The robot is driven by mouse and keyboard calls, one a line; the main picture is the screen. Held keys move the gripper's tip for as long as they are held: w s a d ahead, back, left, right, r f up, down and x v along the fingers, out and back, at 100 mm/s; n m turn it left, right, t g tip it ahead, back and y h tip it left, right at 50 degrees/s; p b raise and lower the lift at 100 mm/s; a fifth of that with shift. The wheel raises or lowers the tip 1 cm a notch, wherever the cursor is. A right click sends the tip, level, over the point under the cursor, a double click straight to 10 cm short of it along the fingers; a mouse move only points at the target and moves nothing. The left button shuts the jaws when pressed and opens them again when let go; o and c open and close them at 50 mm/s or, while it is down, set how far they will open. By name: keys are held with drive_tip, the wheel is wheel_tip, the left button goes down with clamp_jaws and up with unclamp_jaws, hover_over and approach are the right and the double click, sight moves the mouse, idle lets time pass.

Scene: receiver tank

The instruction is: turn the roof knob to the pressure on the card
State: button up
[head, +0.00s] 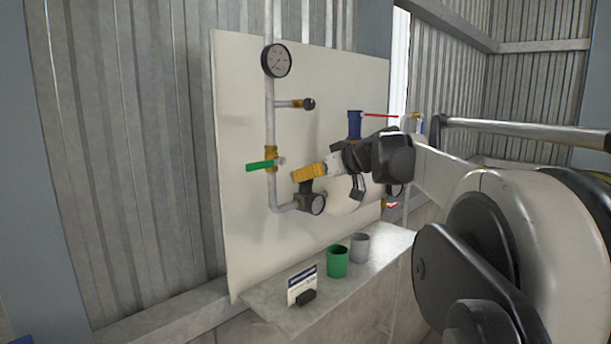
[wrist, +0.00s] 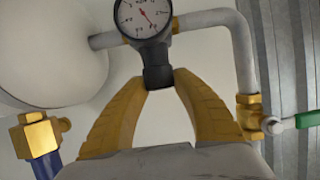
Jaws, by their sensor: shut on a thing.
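The dark roof knob (wrist: 158,78) is between my gripper's (wrist: 158,74) two yellow fingertips in the wrist view, which touch it from both sides. In the head view my gripper (head: 306,178) reaches in from the right, its yellow fingers down over the top of the dark regulator (head: 305,198), hiding the knob. The regulator's round gauge (wrist: 145,16) has a white face with a red needle; its figures are too small to read surely. The same gauge (head: 318,205) shows in the head view. The card (head: 302,286) stands upright in a black holder on the shelf; its writing is not readable.
A green-handled valve (head: 261,165) is just left of my gripper, on the pipe below an upper gauge (head: 276,60). A blue cylinder (head: 354,125) is behind my wrist. A green cup (head: 337,262) and a grey cup (head: 359,247) stand on the shelf (head: 270,300) below.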

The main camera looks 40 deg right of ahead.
drive_tip(key=m+h, duration=0.2)
drive_tip(key=h, duration=0.1)
drive_tip(key=shift+a+m+b, duration=0.15)
drive_tip(key=shift+m+b, duration=0.15)
drive_tip(key=shift+b, duration=0.05)
drive_tip(key=shift+m+g+h+b, duration=0.35)
drive_tip(key=shift+m+g+h, duration=0.25)
drive_tip(key=shift+m+h, duration=1.6)
drive_tip(key=shift+h, duration=0.4)
drive_tip(key=o, duration=1.2)
drive_tip(key=shift+w, duration=0.1)
drive_tip(key=v, duration=1.2)
drive_tip(key=shift+r, duration=0.1)
